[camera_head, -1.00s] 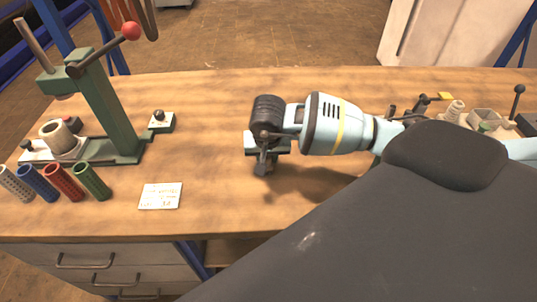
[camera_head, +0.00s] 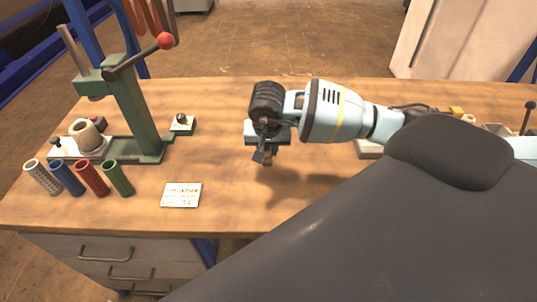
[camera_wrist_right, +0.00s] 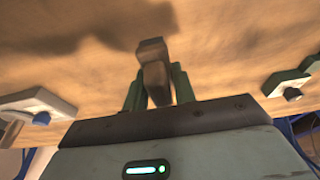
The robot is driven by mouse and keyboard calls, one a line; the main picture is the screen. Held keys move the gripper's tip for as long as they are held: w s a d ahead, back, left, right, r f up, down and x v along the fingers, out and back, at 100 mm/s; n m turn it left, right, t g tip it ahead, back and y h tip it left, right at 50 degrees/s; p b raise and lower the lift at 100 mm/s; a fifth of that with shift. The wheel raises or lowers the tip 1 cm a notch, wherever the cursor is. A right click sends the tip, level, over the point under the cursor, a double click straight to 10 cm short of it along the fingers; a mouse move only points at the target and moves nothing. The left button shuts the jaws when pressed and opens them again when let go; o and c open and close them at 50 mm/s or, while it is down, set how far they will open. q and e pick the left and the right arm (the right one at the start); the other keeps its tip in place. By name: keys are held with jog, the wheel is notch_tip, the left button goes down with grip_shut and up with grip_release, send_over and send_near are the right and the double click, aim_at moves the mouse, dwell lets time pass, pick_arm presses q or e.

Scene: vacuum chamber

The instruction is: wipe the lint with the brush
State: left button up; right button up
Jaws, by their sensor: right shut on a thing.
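My right gripper (camera_head: 264,150) is over the middle of the wooden bench and is shut on a small brown-grey thing. In the right wrist view this thing, apparently the brush (camera_wrist_right: 153,72), stands between the green fingers (camera_wrist_right: 155,92), its blocky end towards the bench top. In the head view the brush is mostly hidden by the gripper. A small white card or plate (camera_head: 181,195) with brownish marks lies flat on the bench, left of and nearer than the gripper. I cannot tell whether these marks are lint. My left gripper is not in view.
A green press (camera_head: 132,110) with a red-knobbed lever stands on the bench at left. Several coloured tubes, including a green one (camera_head: 118,177), lie near the front left. Small fixtures (camera_head: 497,129) stand at right. Bench top (camera_head: 225,180) between card and gripper is clear.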

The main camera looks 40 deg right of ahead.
jog(key=shift+r+p, duration=0.4)
jog(key=shift+r, duration=0.9)
jog(key=shift+f, duration=0.1)
